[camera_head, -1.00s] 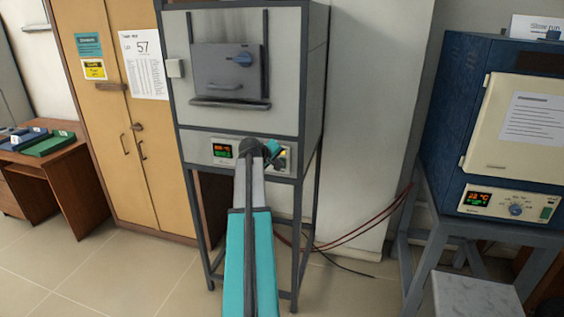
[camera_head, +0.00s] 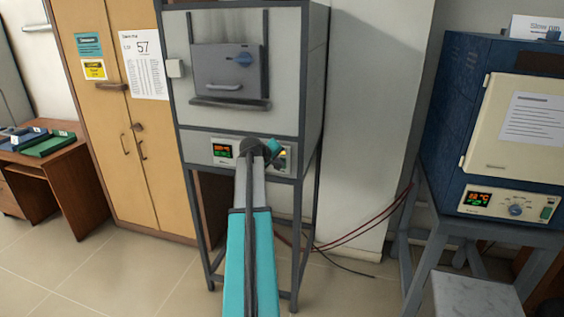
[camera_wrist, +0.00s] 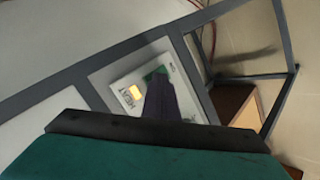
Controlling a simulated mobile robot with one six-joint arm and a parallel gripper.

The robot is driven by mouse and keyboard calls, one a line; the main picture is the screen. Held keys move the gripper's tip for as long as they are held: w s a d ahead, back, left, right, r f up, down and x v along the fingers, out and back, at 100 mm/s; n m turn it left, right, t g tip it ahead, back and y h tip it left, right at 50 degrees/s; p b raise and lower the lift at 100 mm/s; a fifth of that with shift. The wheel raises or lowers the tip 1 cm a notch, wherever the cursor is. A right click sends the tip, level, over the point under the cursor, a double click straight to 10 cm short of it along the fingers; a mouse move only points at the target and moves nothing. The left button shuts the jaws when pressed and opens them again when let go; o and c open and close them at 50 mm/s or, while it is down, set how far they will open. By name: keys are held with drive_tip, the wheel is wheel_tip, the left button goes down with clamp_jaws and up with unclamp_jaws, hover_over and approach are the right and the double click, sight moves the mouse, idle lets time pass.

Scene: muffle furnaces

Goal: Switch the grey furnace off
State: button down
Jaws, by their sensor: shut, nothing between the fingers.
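The grey furnace (camera_head: 235,45) stands on a dark frame in the middle of the head view, with its door closed. Its control panel has a lit display (camera_head: 222,151) on the left. My arm covers the panel's middle, and the right part shows only partly. In the wrist view the panel (camera_wrist: 118,84) appears tilted, with a lit yellow patch (camera_wrist: 135,92) and a green switch (camera_wrist: 156,73). My gripper (camera_wrist: 158,84) is shut and empty, its dark fingers at the green switch, partly covering it. I cannot tell whether they touch it.
A blue furnace (camera_head: 455,130) with its own lit display stands at the right on a grey frame. A wooden cabinet (camera_head: 125,110) is close on the left, and a desk (camera_head: 50,175) is beyond it. Reddish cables (camera_head: 365,230) run between the furnaces.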

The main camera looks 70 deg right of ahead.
idle(0.7)
drive_tip(key=shift+a+f, duration=0.1)
drive_tip(key=shift+a, duration=0.5)
drive_tip(key=a, duration=0.5)
drive_tip(key=shift+s+f+b, duration=0.2)
drive_tip(key=shift+f+b, duration=0.1)
idle(0.3)
idle(0.4)
